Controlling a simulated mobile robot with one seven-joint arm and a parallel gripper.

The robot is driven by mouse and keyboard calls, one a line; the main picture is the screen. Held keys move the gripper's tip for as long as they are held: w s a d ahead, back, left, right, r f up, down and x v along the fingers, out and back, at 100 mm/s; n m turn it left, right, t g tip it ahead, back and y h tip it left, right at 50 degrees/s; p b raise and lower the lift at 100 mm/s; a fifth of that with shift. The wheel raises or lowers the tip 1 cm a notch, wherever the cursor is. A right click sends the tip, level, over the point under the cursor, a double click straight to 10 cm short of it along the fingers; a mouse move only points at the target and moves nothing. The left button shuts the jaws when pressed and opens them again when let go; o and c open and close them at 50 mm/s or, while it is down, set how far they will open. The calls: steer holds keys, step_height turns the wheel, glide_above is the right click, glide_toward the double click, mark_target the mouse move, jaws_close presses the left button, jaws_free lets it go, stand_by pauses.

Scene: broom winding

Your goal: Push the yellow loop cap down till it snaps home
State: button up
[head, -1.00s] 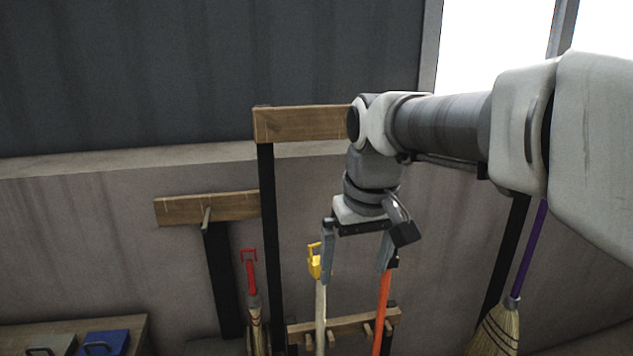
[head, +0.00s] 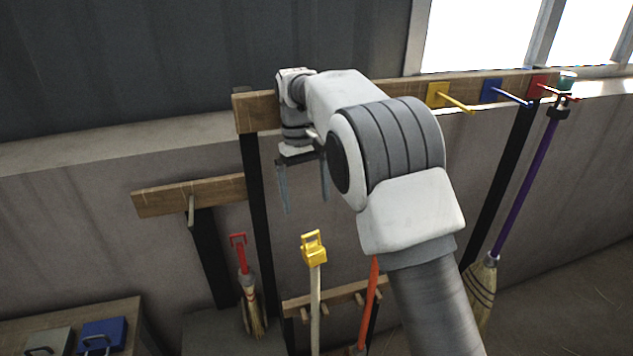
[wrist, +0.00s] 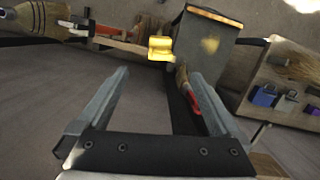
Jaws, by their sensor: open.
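The yellow loop cap (head: 313,248) sits at the top of a pale upright handle (head: 315,308) in the head view, its loop pointing up. I cannot tell how far down it is seated. The cap also shows in the wrist view (wrist: 160,48), beyond my fingers. My gripper (head: 306,205) is open and empty, fingers pointing down. In the head view it is above and a little left of the cap, apart from it. The wrist view shows the gap between the fingers (wrist: 163,82) clear.
A red-capped brush (head: 243,270) hangs left of the cap. A wooden rack (head: 335,297) with pegs and an orange handle (head: 369,300) are close by. A beam with coloured hooks (head: 437,94) runs behind. A purple-handled broom (head: 523,190) hangs at right. Blue box (head: 103,334) lower left.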

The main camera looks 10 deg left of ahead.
mark_target(310, 234)
steer(key=shift+s+d+f+b, duration=0.3)
steer(key=shift+f+b, duration=0.8)
steer(key=shift+f, duration=0.85)
steer(key=shift+s+d+f+b, duration=0.15)
steer(key=shift+s+f+b, duration=0.2)
steer(key=shift+f+b, duration=1.2)
steer(key=shift+s+d+f+b, duration=0.3)
steer(key=shift+f+b, duration=0.35)
steer(key=shift+f, duration=1.75)
steer(key=shift+a, duration=0.1)
jaws_close()
steer(key=shift+s+f, duration=0.15)
steer(key=shift+f, duration=0.6)
jaws_free()
steer(key=shift+r, duration=0.1)
